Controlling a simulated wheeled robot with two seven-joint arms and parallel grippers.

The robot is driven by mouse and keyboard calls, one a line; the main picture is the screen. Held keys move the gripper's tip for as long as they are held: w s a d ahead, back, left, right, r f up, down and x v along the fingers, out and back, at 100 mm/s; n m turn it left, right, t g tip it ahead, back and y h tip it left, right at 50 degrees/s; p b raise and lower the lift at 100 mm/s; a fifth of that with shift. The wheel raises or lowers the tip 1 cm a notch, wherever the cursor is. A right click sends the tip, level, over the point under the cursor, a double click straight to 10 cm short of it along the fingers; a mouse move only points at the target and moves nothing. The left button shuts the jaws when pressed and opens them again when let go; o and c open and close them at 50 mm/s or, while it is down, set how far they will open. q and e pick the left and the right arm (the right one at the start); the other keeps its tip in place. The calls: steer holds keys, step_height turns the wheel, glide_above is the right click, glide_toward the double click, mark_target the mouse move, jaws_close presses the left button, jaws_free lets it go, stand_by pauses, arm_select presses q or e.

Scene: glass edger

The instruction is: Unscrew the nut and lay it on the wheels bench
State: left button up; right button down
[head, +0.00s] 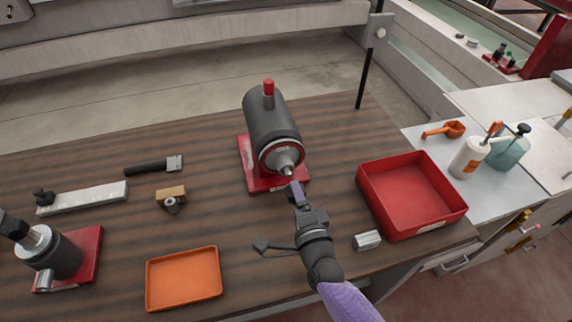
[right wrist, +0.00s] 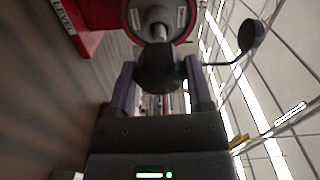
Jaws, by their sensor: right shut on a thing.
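A dark grey spindle unit (head: 271,120) with a red knob on top stands on a red base on the brown wooden bench (head: 225,215). Its silver nose (head: 286,162) points toward my right gripper (head: 297,190). In the right wrist view, a dark round nut (right wrist: 160,68) sits between the purple fingers of my right gripper (right wrist: 160,80), which is shut on it. The nut is in line with the silver shaft (right wrist: 158,30); I cannot tell whether they still touch. In the head view the fingers hide the nut. My left gripper is out of view.
An orange tray (head: 150,283), a flat metal bar (head: 85,198), a brush-like tool (head: 150,168), a small wooden block (head: 171,193) and a second spindle (head: 66,258) are left. Bare wood lies between.

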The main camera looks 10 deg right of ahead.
steer(key=s+p, duration=0.2)
steer(key=s, duration=0.8)
steer(key=shift+d+p, duration=0.2)
steer(key=shift+p, duration=0.1)
